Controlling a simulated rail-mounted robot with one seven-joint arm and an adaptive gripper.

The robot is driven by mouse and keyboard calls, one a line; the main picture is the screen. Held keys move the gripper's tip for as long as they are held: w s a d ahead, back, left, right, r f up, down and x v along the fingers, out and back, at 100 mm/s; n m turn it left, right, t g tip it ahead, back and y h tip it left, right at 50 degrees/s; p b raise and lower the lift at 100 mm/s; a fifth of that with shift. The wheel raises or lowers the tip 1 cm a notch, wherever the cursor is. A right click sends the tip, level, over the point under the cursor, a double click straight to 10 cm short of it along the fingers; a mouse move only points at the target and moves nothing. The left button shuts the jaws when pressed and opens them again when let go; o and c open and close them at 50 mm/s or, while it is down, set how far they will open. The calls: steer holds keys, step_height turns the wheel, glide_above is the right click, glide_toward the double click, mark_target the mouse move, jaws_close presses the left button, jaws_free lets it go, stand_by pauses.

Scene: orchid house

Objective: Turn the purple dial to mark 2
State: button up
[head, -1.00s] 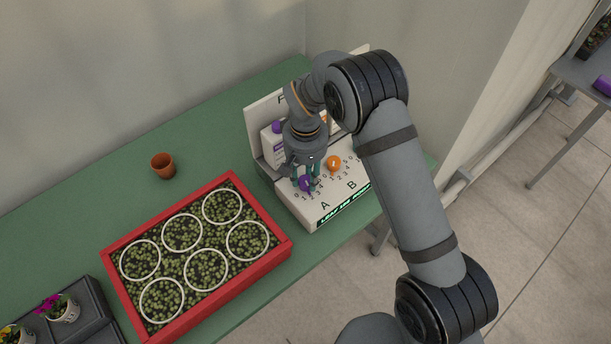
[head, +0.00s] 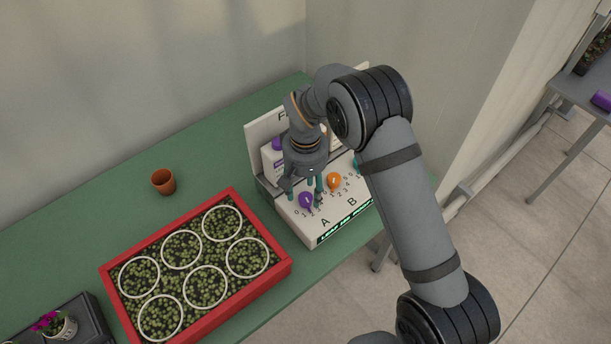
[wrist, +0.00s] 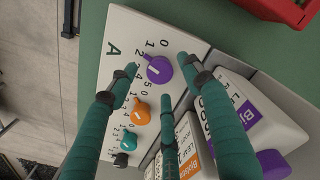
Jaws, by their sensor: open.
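The purple dial (head: 306,200) is on the sloped white panel (head: 318,232), at its left end above the letter A. In the wrist view the purple dial (wrist: 158,70) has a white line and a small nub near marks 1 and 2; the exact mark is hard to tell. My gripper (head: 304,192) is open over the dial, with its teal fingers spread around it. In the wrist view the fingers of my gripper (wrist: 162,77) stand on several sides of the dial with gaps showing.
An orange dial (head: 333,181) and a teal dial (wrist: 129,139) sit further along the panel. A white bottle (head: 269,165) stands behind the purple dial. A red tray (head: 268,220) of small plants is close on the left. A clay pot (head: 163,182) stands on the green table.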

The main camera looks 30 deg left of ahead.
mark_target(306, 197)
step_height(306, 197, up, 10)
steer(key=shift+r, duration=0.25)
steer(key=shift+f, duration=0.15)
stand_by(0.3)
step_height(306, 197, down, 12)
steer(key=shift+r, duration=0.2)
steer(key=shift+f, duration=0.1)
steer(key=shift+m, duration=0.3)
